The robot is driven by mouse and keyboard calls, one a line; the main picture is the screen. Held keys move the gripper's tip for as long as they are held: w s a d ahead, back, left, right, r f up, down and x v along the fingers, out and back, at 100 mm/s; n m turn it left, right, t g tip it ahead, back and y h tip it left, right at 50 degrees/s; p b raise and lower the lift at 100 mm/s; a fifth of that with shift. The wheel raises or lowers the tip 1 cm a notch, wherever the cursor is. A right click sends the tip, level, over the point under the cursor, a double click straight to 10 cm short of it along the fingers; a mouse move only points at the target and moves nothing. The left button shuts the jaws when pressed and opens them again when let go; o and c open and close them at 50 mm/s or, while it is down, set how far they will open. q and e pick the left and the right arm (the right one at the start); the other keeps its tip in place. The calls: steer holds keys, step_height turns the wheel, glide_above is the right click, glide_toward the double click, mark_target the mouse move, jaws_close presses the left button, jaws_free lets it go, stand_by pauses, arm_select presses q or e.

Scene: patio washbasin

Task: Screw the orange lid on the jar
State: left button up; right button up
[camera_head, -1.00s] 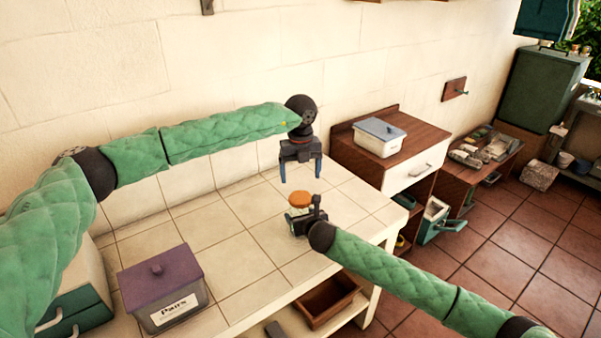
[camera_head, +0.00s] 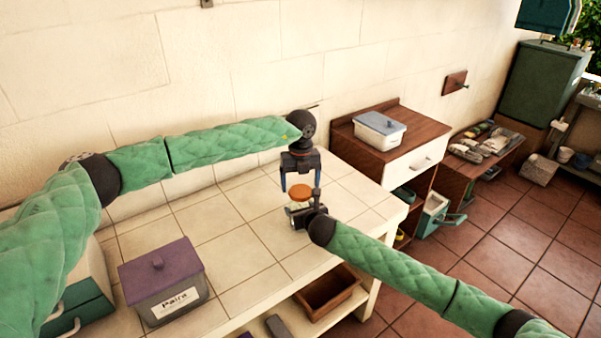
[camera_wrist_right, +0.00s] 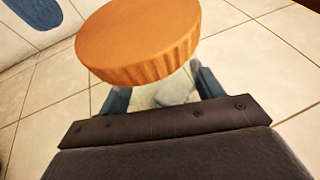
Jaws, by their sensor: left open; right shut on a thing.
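The orange lid (camera_head: 300,191) sits on top of the jar (camera_head: 299,206), which stands on the tiled counter. In the right wrist view the ridged lid (camera_wrist_right: 138,42) looks large and hides most of the jar (camera_wrist_right: 174,89). Whether the lid is threaded on cannot be told. My right gripper (camera_head: 306,214) is shut on the jar from the right side, below the lid. Its fingers (camera_wrist_right: 160,92) lie either side of the jar in the right wrist view. My left gripper (camera_head: 300,181) is open, pointing down just above the lid, its blue fingers spread.
A purple-lidded box (camera_head: 163,281) stands at the counter's front left. The tiled counter (camera_head: 215,232) around the jar is clear. A wooden cabinet (camera_head: 365,158) with a lidded container (camera_head: 380,130) stands beyond the counter's right end. A brown bin (camera_head: 328,293) is below.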

arm_select(q)
steer(key=shift+f, duration=1.05)
steer(key=shift+c, duration=0.2)
steer(key=c, duration=1)
steer(key=shift+o, duration=0.2)
steer(key=m, duration=1.8)
steer(key=shift+m, duration=0.3)
steer(key=m, duration=0.5)
steer(key=shift+m, duration=0.4)
steer(key=o, duration=1.1)
